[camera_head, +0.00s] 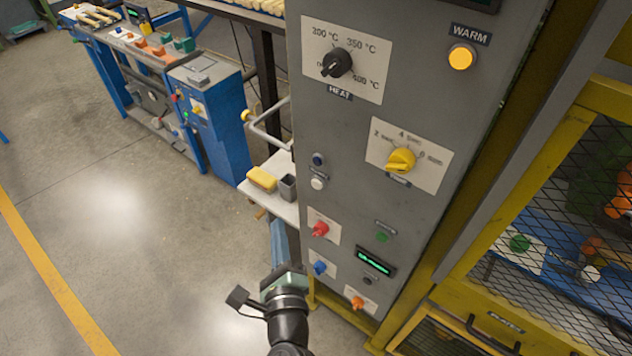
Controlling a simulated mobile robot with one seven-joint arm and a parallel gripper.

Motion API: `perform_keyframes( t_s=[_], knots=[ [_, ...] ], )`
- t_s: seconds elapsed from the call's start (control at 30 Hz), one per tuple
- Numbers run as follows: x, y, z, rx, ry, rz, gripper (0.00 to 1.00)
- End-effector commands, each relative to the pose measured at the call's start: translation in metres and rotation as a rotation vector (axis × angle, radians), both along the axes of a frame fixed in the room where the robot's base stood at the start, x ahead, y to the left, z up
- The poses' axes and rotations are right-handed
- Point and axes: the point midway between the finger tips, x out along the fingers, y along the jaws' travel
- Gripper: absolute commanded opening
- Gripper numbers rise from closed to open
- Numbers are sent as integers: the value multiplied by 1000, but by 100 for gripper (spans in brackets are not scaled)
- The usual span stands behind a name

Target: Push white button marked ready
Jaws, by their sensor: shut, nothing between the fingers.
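A small round white button (317,184) sits low on the left side of the grey machine panel (345,120). A small label is just above it, too small to read, and a dark blue round button (318,160) is above that. My gripper (280,240) is shut and empty, below and to the left of the white button, beside the panel's left edge. It appears apart from the button. The white button is in plain view, with nothing in front of it.
A small shelf (284,208) with a yellow block (262,178) and a grey cup (288,187) juts out left of the panel, above my gripper. A metal handle (268,132) sticks out higher up. Several knobs are on the panel. Open floor lies left.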

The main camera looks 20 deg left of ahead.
Motion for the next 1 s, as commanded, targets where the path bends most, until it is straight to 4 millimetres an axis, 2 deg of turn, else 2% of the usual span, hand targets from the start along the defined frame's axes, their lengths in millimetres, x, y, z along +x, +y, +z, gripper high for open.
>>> perform_keyframes(
  t_s=[0.17, 0.63, 0.8, 1.0],
  knots=[
    [11, -4, 0, 0, -2, 0, 0],
    [70, -25, -1, 1, -3, -2, 0],
    [80, -29, 0, 0, -2, -1, 0],
    [83, -30, 0, -2, -1, 0, 0]
  ],
)
